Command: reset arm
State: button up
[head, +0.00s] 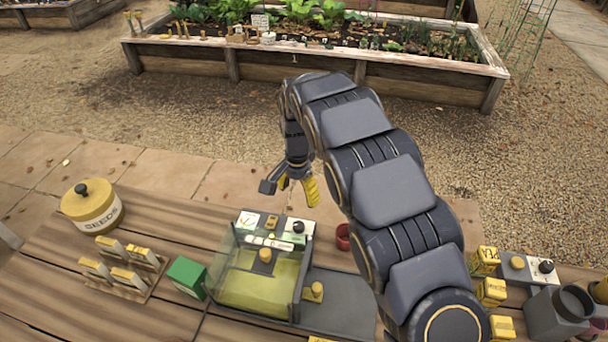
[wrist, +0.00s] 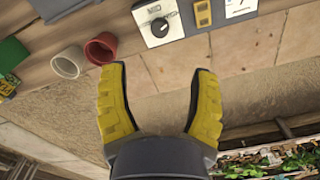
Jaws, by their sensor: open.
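My gripper (head: 291,190) hangs from my raised arm in the head view, above the far edge of the wooden table and pointing down. In the wrist view my gripper (wrist: 160,85) shows two yellow fingers spread wide apart with nothing between them. The fingers are over the paving beyond the table edge, apart from the things on the table. My arm covers part of the table's right half in the head view.
A clear box (head: 256,285) with a control panel (head: 298,227) stands below my gripper. Left are a seed tin (head: 93,208), a green box (head: 187,276) and a rack of yellow-topped packets (head: 118,280). A red pot (wrist: 101,48) sits near the table edge. A raised bed (head: 300,70) stands beyond.

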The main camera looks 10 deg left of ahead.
jog(key=s+d+r+n, duration=0.1)
jog(key=s+d+r, duration=1.15)
jog(key=d, duration=0.35)
jog(key=s+d+r+n+g, duration=0.1)
jog(key=s+d+n, duration=0.1)
jog(key=s, duration=0.8)
jog(key=s+d+r+n, duration=0.1)
jog(key=s+d, duration=0.3)
jog(key=s, duration=0.6)
jog(key=shift+s+n+g, duration=0.25)
jog(key=shift+n+g, duration=0.15)
jog(key=shift+n, duration=0.1)
